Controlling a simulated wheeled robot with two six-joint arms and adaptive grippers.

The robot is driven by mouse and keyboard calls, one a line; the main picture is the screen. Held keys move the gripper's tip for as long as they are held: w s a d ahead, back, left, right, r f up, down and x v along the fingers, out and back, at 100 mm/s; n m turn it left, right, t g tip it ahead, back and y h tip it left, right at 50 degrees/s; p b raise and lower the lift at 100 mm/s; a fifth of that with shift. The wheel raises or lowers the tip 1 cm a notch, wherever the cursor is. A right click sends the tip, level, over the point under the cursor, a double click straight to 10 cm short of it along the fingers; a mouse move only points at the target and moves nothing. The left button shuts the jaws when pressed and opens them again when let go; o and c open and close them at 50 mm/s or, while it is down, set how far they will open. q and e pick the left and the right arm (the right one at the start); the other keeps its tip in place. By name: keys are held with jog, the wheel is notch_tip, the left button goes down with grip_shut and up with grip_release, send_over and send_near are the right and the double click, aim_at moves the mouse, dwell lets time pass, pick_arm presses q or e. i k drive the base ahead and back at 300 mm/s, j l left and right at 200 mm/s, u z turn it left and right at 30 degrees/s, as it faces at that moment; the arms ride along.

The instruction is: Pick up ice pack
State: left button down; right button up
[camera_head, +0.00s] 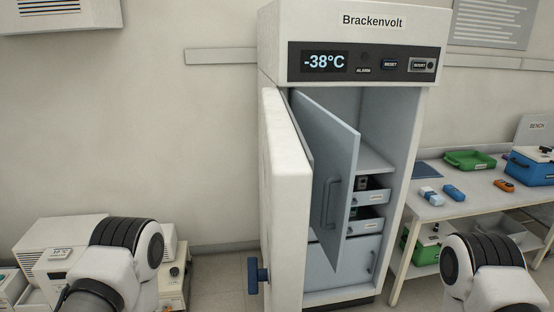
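Small blue objects lie on the bench top to the right of the freezer. One is a blue-and-white piece (431,197) near the bench's left front edge, and another is a plain blue block (454,193) beside it. Either may be the ice pack; I cannot tell which at this size. Neither of my grippers is in view. Only links of my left arm at the lower left and my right arm at the lower right show. The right arm is in front of the bench's lower part.
The Brackenvolt freezer (362,66) reads -38°C. Its outer door (285,200) and an inner door (328,165) stand open, with drawers inside. The bench (480,205) also holds a green tray (469,160), an orange item (504,186) and a blue cooler box (532,168).

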aim_at(455, 193)
jog(key=k+z, duration=0.35)
jog(key=z, duration=0.15)
jog(key=k+l+z, duration=0.2)
jog(key=z, duration=0.3)
jog(key=i+z, duration=0.15)
jog(key=i, duration=0.55)
jog(key=i+z, duration=0.1)
jog(key=i, duration=0.55)
jog(key=i+j+z, duration=0.15)
jog(key=i, duration=0.55)
jog(key=i+j+z, duration=0.1)
jog(key=i, duration=0.6)
jog(key=i+l+u, duration=0.1)
jog(key=i+u, duration=0.35)
jog(key=i+l+u, duration=0.25)
jog(key=i+u, duration=0.25)
jog(key=i+l+u, duration=0.3)
jog(key=u, duration=0.15)
jog(key=i+l+u, duration=0.25)
jog(key=l+u, duration=0.2)
jog(key=u, duration=0.15)
jog(key=i+l+z, duration=0.15)
jog(key=z, duration=0.25)
jog(key=i+z, duration=0.1)
jog(key=i, duration=0.25)
jog(key=j, duration=0.05)
